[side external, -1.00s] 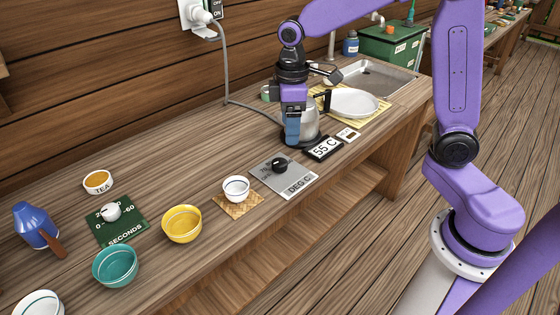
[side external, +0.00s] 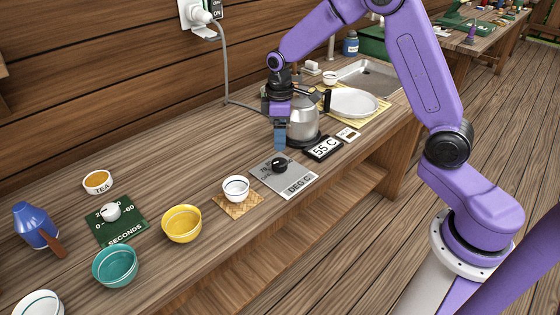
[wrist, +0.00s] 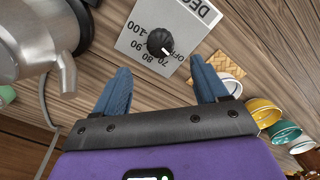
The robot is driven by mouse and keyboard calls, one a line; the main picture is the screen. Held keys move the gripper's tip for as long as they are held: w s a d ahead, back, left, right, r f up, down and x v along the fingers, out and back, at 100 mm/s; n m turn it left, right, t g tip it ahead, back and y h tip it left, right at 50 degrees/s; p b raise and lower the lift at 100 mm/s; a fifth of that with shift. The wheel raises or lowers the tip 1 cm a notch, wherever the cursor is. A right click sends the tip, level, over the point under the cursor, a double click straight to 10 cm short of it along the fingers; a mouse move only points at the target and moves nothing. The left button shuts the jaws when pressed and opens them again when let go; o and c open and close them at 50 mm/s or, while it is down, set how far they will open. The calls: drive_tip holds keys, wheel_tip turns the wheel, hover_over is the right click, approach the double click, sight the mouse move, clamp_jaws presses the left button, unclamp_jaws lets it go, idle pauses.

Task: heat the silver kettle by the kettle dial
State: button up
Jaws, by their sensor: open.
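The silver kettle (side external: 303,122) stands upright on its dark base (side external: 310,141), beside a display (side external: 323,148) reading 55 C. In the wrist view the kettle (wrist: 28,42) is at the upper left, with its spout toward the middle. The kettle dial is a black knob (side external: 279,165) on a grey DEG C plate (side external: 297,183). In the wrist view the knob (wrist: 160,42) lies ahead, between the fingertip directions, with its white pointer near OFF. My gripper (side external: 280,146) is open and empty above the counter, left of the kettle and apart from the knob; its blue fingers (wrist: 158,75) are spread.
A white bowl (side external: 236,187) on a woven mat, a yellow bowl (side external: 182,223) and a teal bowl (side external: 115,265) stand to the left. A green SECONDS plate (side external: 122,230) carries a white knob. A white plate (side external: 352,102) lies behind the kettle, near the sink.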

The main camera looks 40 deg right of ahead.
sight(280, 161)
wheel_tip(280, 161, down, 10)
drive_tip(key=shift+r, duration=0.1)
idle(0.4)
drive_tip(key=c, duration=1.1)
